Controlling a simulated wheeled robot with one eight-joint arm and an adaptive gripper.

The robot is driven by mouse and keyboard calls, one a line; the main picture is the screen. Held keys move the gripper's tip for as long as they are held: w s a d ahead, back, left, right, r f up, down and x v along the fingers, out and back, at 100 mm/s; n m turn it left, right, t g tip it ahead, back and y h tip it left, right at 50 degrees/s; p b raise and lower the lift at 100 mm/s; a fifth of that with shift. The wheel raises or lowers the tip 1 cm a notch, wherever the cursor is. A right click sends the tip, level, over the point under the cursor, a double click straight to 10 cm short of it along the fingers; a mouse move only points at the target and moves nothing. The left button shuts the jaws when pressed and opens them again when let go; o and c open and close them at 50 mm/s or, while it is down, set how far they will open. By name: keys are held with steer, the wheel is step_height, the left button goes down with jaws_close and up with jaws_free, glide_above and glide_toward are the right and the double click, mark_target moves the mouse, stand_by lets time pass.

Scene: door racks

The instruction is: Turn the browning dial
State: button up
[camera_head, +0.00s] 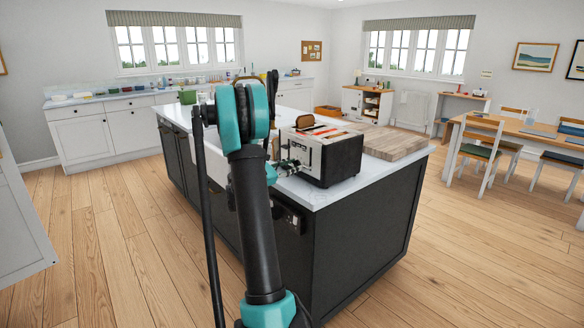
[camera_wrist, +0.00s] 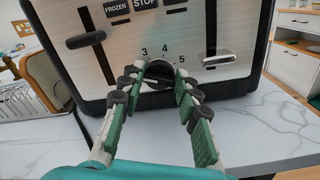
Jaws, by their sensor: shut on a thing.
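The toaster (camera_head: 342,160) stands on the island's worktop, with a silver front and dark sides. Its front panel (camera_wrist: 110,75) fills the upper wrist view, with FROZEN and STOP buttons, lever slots and the numbers 3, 4 and 5 above the browning dial. The dark round browning dial (camera_wrist: 158,84) sits low on the panel. My gripper (camera_wrist: 161,72) is shut on the dial, one fingertip at each side of it. The fingers partly cover the dial, so its exact setting is hard to read. In the head view my arm and the small scale obscure the dial.
A wooden board (camera_head: 390,143) lies on the worktop (camera_head: 325,196) behind the toaster. A dining table (camera_head: 520,137) with chairs stands at right. The wooden floor beside the island is clear.

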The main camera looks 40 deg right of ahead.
steer(key=o, duration=1.2)
steer(key=shift+c, duration=0.2)
steer(key=s+a, duration=0.1)
steer(key=a, duration=1.1)
steer(key=s+a+f+m+t+y, duration=0.1)
steer(key=s+a+f+m+y, duration=0.3)
steer(key=s+a, duration=0.5)
steer(key=s+a+f+m+t+y, duration=0.1)
steer(key=s+a+f+m+y, duration=0.4)
steer(key=s+a+y, duration=0.3)
steer(key=s+a+f+m+t+y, duration=0.1)
steer(key=s+a+f+m+y, duration=0.4)
steer(key=s+a, duration=0.5)
steer(key=a+f+y, duration=0.1)
steer(key=a+f, duration=0.1)
steer(key=a, duration=0.2)
